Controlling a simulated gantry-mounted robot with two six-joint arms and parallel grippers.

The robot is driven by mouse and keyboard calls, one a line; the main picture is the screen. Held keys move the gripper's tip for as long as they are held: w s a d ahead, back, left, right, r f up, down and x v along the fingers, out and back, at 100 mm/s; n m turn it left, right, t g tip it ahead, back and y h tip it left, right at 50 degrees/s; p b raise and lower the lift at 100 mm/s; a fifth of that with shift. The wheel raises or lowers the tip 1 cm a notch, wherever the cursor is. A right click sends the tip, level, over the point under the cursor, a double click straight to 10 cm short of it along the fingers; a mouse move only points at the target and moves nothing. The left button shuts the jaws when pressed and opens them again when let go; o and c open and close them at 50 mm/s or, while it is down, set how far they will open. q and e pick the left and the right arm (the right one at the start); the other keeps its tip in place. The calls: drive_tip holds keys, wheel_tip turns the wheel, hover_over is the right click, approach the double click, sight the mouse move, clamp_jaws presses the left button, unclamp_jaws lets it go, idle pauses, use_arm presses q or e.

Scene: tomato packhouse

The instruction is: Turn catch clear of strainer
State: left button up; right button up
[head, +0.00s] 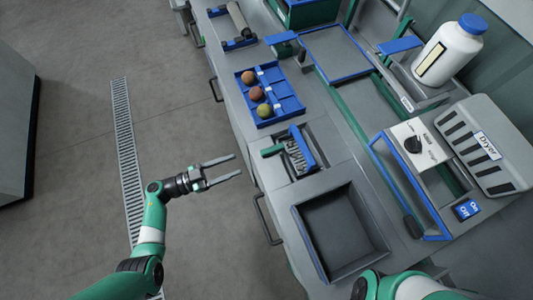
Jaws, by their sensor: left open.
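What looks like the strainer (298,152) sits in a recess of the grey counter, a slotted grey piece with a blue bar along its right side. A green piece (272,151), probably the catch, lies at its left end; I cannot tell whether it overlaps the strainer. My left gripper (238,166) is open and empty, left of the counter's front edge, with its fingers pointing right toward the green piece and apart from it. My right arm shows at the bottom right, but its gripper is not in view.
A blue tray (290,107) with several round fruits lies behind the strainer. Counter handles (266,219) stick out near my left gripper.

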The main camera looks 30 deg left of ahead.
sight(261, 154)
use_arm(q)
drive_tip(key=b+x, duration=0.3)
drive_tip(key=x, duration=0.8)
drive_tip(key=shift+w+d, duration=0.1)
drive_tip(key=shift+w+d+r, duration=0.15)
drive_tip(key=shift+w+d, duration=0.05)
drive_tip(key=shift+w, duration=0.05)
drive_tip(key=shift+c, duration=0.2)
clamp_jaws()
